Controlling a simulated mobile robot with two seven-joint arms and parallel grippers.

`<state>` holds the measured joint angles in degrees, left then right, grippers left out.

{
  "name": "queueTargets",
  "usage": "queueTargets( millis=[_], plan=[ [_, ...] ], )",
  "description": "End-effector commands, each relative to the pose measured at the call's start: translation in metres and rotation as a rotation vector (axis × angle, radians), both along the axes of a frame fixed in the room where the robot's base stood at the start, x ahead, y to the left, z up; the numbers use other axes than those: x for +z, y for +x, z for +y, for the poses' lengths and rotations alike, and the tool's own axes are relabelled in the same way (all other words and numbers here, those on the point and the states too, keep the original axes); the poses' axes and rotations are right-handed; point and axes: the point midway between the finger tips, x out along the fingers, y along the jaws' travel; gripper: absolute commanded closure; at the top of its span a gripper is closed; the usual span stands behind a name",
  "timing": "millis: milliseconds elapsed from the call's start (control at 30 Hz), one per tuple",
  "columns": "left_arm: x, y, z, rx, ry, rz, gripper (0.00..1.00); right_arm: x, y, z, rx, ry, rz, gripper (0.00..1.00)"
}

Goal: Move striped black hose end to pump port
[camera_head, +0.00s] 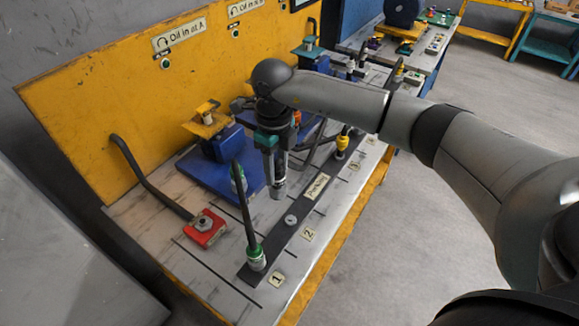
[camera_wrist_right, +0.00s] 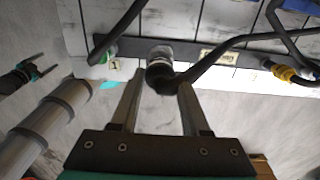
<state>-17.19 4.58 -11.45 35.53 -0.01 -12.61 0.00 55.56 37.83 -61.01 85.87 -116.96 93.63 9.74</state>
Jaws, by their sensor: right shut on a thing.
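My right gripper (camera_head: 279,185) points down above the black Parking rail (camera_head: 310,195). It is shut on the black hose end (camera_wrist_right: 160,75), whose silver fitting (camera_wrist_right: 159,53) hangs below the fingers. Stripes on it are not clear. In the right wrist view the black hose runs off to the upper right. A black and teal tool (camera_wrist_right: 30,72) at the left edge may be my left gripper; its jaws are unclear. I cannot tell which part is the pump port. A blue block with a yellow top (camera_head: 207,124) stands behind the rail on a blue plate.
A green-banded hose end (camera_head: 256,259) stands at rail position 1. A yellow hose end (camera_head: 342,143) stands farther right. A red block (camera_head: 205,228) with a bent black pipe lies left. The yellow panel (camera_head: 110,105) bounds the back.

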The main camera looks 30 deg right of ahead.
Motion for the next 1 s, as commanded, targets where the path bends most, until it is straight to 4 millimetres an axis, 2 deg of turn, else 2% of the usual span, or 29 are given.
queueTargets(
  millis=[33, 533, 1000],
  plan=[
    [-0.004, 0.000, 0.000, 0.000, 0.000, 0.000, 0.19, -0.001, 0.004, 0.010, 0.003, 0.002, -0.003, 1.00],
    [-0.031, 0.000, 0.000, 0.000, 0.000, 0.000, 0.19, -0.001, 0.031, 0.085, 0.002, 0.001, -0.003, 1.00],
    [-0.071, 0.000, 0.000, 0.000, 0.000, 0.000, 0.19, -0.003, 0.056, 0.156, 0.000, 0.001, -0.002, 1.00]
  ],
)
